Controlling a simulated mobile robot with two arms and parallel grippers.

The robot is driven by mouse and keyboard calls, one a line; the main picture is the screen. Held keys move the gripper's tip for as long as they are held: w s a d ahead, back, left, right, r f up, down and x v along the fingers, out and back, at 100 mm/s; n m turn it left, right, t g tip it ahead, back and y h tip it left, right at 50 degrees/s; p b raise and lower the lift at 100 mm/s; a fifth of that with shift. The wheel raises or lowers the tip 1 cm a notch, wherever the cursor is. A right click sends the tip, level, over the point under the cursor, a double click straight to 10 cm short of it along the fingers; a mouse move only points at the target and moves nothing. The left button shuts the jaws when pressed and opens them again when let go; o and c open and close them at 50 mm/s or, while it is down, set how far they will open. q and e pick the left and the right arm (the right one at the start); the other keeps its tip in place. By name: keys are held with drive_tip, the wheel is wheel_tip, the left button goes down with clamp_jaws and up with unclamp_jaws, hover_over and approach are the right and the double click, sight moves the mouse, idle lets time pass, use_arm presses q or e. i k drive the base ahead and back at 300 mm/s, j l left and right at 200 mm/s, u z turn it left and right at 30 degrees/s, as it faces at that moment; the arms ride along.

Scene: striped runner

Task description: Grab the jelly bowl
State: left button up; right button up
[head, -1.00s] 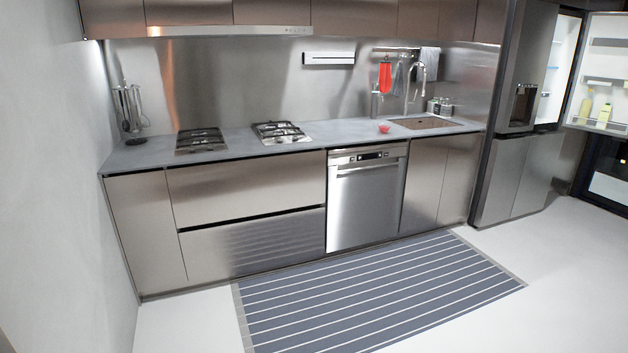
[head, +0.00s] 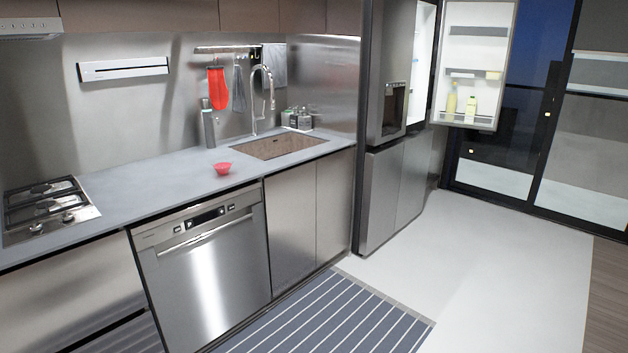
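A small red bowl (head: 223,168), which looks like the jelly bowl, stands upright on the grey counter (head: 150,188). It is near the counter's front edge, left of the sink and above the dishwasher. What is inside it is too small to tell. Neither of my grippers shows in the head view.
A steel dishwasher (head: 205,265) stands below the bowl. A gas hob (head: 48,208) is to the left, and a sink (head: 280,146) with a tap to the right. A grey bottle (head: 208,128) stands behind the bowl. The fridge door (head: 474,60) is open. A striped runner (head: 330,318) covers the floor in front.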

sight(223, 168)
drive_tip(key=i+u, duration=0.1)
drive_tip(key=i, duration=0.7)
drive_tip(key=i+l+u, duration=0.1)
drive_tip(key=i, duration=0.65)
drive_tip(key=i+l+u, duration=0.1)
drive_tip(key=i, duration=0.7)
